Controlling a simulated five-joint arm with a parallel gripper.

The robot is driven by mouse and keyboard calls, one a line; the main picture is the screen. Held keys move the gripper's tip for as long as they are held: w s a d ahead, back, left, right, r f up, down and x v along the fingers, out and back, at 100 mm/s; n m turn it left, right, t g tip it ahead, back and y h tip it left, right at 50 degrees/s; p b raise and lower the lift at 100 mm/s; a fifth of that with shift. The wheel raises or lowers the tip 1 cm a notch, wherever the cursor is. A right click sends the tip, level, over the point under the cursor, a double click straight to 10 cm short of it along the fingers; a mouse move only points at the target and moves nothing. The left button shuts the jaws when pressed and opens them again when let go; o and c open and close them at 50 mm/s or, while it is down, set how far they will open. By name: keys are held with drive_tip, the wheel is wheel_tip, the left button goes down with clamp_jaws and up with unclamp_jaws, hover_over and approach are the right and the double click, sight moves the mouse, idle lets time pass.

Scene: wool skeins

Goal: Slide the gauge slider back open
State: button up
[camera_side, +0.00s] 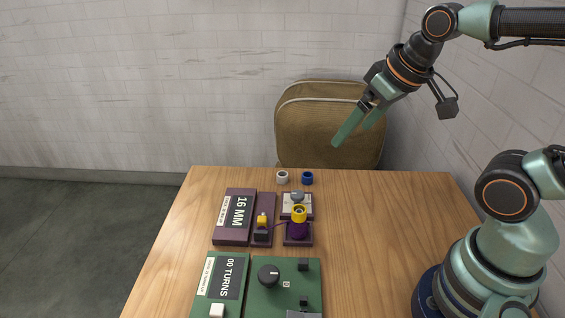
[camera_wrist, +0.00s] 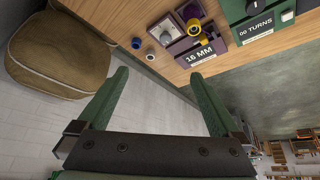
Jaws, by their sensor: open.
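The gauge is a dark purple block (camera_side: 230,237) whose display reads 16 MM; it also shows in the wrist view (camera_wrist: 200,52). On its right is a narrow purple rail (camera_side: 268,201) carrying a yellow-orange piece (camera_side: 262,219) with a dark block (camera_side: 261,236) just in front; I take these as the slider, but cannot tell exactly which part slides. My gripper (camera_side: 351,136) is high above the back of the table, before the chair, well away from the gauge. Its green fingers are apart and empty, also in the wrist view (camera_wrist: 160,74).
Beside the rail are a yellow spool (camera_side: 299,213) and purple wool (camera_side: 298,230). A green counter reading 00 TURNS (camera_side: 232,257) and a knob panel (camera_side: 285,262) stand in front. The table's right side (camera_side: 390,220) is clear.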

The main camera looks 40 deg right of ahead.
drive_tip(key=c, duration=0.7)
drive_tip(key=shift+w+a, duration=0.25)
drive_tip(key=shift+w, duration=0.1)
drive_tip(key=m+g, duration=0.6)
drive_tip(key=m, duration=0.3)
hover_over(262, 218)
wheel_tip(262, 218, down, 10)
wheel_tip(262, 218, down, 12)
drive_tip(key=shift+f, duration=0.1)
drive_tip(key=shift+c, duration=0.2)
clamp_jaws()
